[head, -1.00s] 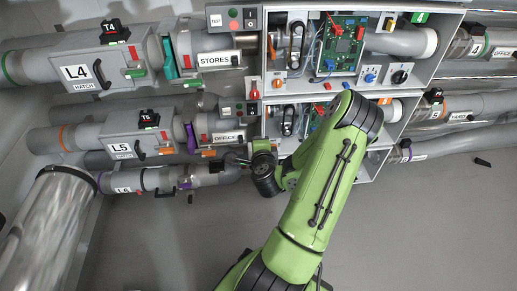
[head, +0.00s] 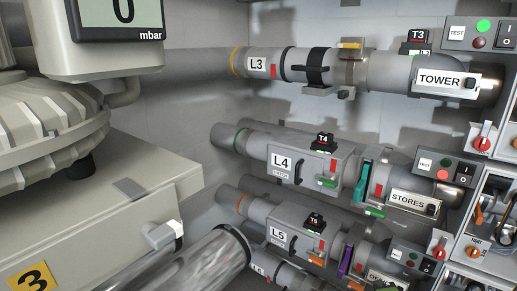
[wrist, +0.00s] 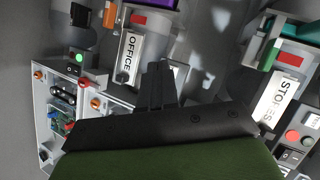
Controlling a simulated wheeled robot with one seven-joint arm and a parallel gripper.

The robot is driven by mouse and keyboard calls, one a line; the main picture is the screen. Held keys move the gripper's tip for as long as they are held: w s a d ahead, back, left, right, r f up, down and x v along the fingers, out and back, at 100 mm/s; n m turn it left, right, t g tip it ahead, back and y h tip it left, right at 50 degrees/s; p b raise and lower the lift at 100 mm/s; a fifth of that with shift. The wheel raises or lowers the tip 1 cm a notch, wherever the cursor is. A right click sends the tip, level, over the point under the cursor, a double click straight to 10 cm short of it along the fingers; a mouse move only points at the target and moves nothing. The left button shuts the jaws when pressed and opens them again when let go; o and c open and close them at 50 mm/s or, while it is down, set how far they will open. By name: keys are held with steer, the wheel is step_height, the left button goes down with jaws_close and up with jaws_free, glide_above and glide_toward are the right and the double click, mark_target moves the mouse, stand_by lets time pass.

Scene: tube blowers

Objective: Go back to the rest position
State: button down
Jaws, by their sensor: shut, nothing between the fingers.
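My gripper (wrist: 157,78) shows in the wrist view as dark fingers closed together, with nothing visible between them. It is in front of the tube assembly, close to the OFFICE label (wrist: 129,57) at its left. The STORES label (wrist: 275,103) is at the right in that view. My arm and gripper are not in the head view. I cannot tell whether the fingers touch anything behind them.
The head view shows tubes L3 (head: 262,65), L4 (head: 283,163) and L5 (head: 281,237) on the wall. A large machine housing (head: 100,215) stands at the left. An open electronics box (wrist: 62,105) is at the left of the wrist view.

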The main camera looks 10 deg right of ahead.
steer(key=a+r+n+g+y, duration=0.2)
steer(key=a+r+n+y, duration=0.1)
steer(key=a+n, duration=0.55)
steer(key=a+r+n+g+y, duration=0.2)
steer(key=a+r+n, duration=0.3)
steer(key=a, duration=0.6)
steer(key=s+a+r+n+g, duration=0.1)
steer(key=s+a+r+n, duration=0.2)
steer(key=s, duration=0.6)
steer(key=s+a+r+n+g, duration=0.1)
steer(key=s+a+r+n, duration=0.25)
steer(key=s, duration=0.55)
step_height(320, 180, up, 18)
steer(key=p, duration=1.8)
steer(key=shift+d+g+y, duration=0.2)
steer(key=shift+g+y, duration=0.1)
